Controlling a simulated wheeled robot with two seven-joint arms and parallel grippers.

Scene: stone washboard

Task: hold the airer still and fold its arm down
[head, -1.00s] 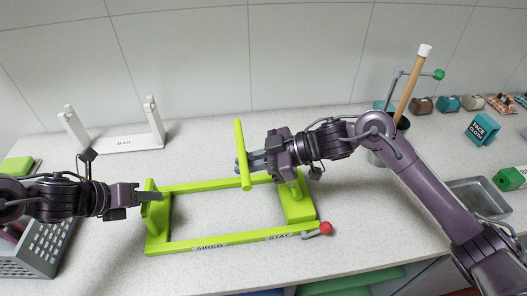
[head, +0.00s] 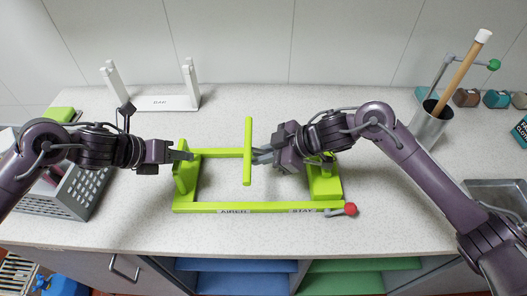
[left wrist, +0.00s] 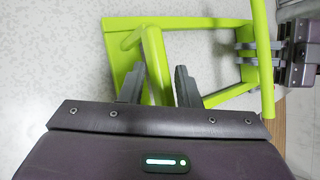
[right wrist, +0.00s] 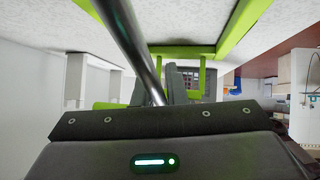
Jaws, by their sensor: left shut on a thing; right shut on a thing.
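The lime-green airer (head: 258,207) is a flat frame lying on the worktop, with an upright post (head: 181,178) at its left end and a block (head: 325,188) at its right. Its green arm (head: 248,135) ends in a long crossbar standing above the frame's middle. My left gripper (head: 183,155) is shut on the left post, which also shows between its fingers in the left wrist view (left wrist: 158,65). My right gripper (head: 262,157) is shut on the arm, near the crossbar; its exact grip is partly hidden. A red-knobbed grey lever (head: 350,210) sits at the front right corner, beside the STAY label.
A white rack marked BAR (head: 168,103) stands behind the airer. A grey basket (head: 85,195) is at the left. A metal pot (head: 430,125) with a wooden stick and a sink tray (head: 495,200) are at the right. The counter's front edge is close before the airer.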

